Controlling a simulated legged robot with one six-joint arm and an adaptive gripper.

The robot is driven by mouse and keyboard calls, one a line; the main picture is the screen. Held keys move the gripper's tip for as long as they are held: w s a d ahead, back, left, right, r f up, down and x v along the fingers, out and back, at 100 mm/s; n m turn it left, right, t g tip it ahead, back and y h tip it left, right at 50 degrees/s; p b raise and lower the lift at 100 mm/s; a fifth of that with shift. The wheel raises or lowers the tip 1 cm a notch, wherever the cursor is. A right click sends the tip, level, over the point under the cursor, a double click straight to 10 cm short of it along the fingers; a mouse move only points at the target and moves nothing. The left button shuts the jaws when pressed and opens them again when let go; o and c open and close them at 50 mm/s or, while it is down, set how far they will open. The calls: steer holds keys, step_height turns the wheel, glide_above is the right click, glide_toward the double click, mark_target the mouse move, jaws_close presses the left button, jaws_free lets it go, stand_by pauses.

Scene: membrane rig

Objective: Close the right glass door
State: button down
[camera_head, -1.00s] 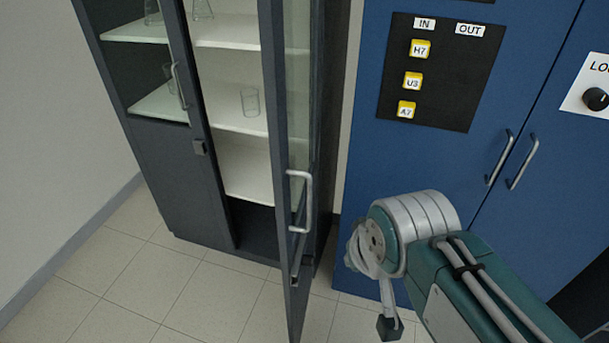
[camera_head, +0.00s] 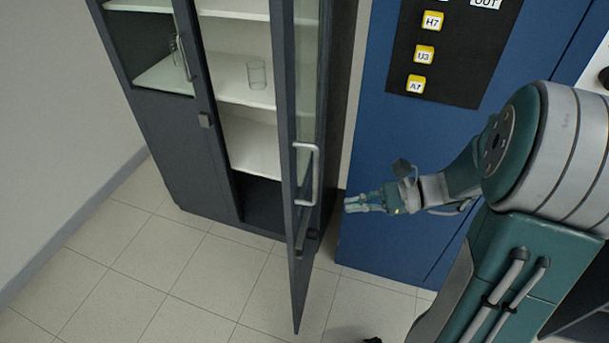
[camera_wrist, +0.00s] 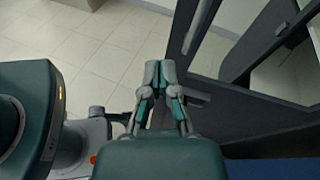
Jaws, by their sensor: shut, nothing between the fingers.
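The right glass door (camera_head: 294,120) of the dark grey cabinet stands open, swung out toward me, with a metal bar handle (camera_head: 308,174) on its face. My gripper (camera_head: 347,204) is shut and empty, just right of the door's outer side and below handle height. It points left toward the door, with a small gap in the picture. In the wrist view my gripper (camera_wrist: 158,66) shows its fingers together, with a dark door panel (camera_wrist: 225,105) to the right. Whether the fingers touch the door cannot be told.
The left glass door (camera_head: 160,60) is shut. A glass beaker (camera_head: 256,75) stands on a shelf inside the open side. A blue cabinet (camera_head: 385,130) with a black label board (camera_head: 470,75) stands close to the right. The tiled floor (camera_head: 180,270) in front is clear.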

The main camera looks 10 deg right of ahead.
steer(key=w+d+f+m+t+y, duration=0.1)
steer(key=w+d+m+t+y, duration=0.1)
steer(key=w+d+m+t, duration=0.3)
steer(key=s+a+x, duration=0.1)
steer(key=s+x, duration=0.1)
steer(key=x, duration=1.1)
steer(key=shift+f+n+g, duration=0.3)
steer(key=shift+f+g, duration=0.1)
steer(key=shift+f, duration=0.05)
steer(key=shift+w, duration=0.1)
